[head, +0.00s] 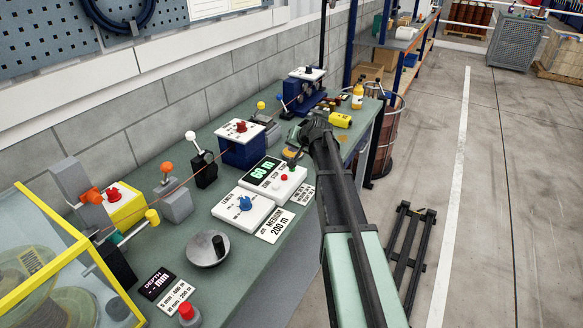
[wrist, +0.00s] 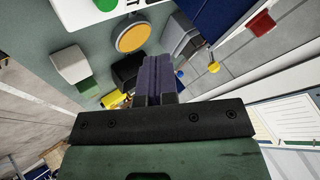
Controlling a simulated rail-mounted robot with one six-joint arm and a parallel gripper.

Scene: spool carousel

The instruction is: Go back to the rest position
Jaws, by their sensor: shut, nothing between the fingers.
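My gripper (head: 291,155) is over the green workbench (head: 221,268) in the head view, close to the white box with a lit green "60 m" display (head: 262,170). My arm hides part of the bench behind it. In the wrist view its two dark fingers (wrist: 158,65) are together with nothing between them. A round orange-yellow disc with a grey rim (wrist: 131,38) shows just beyond the fingertips there. I cannot tell whether the fingers touch anything.
A white panel with a blue knob (head: 245,204), a grey dish (head: 208,248) and a blue machine (head: 241,147) stand on the bench. A yellow-framed guard (head: 78,252) is at the left. A yellow bottle (head: 358,95) stands at the far end. The floor (head: 500,200) right of the bench is mostly clear.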

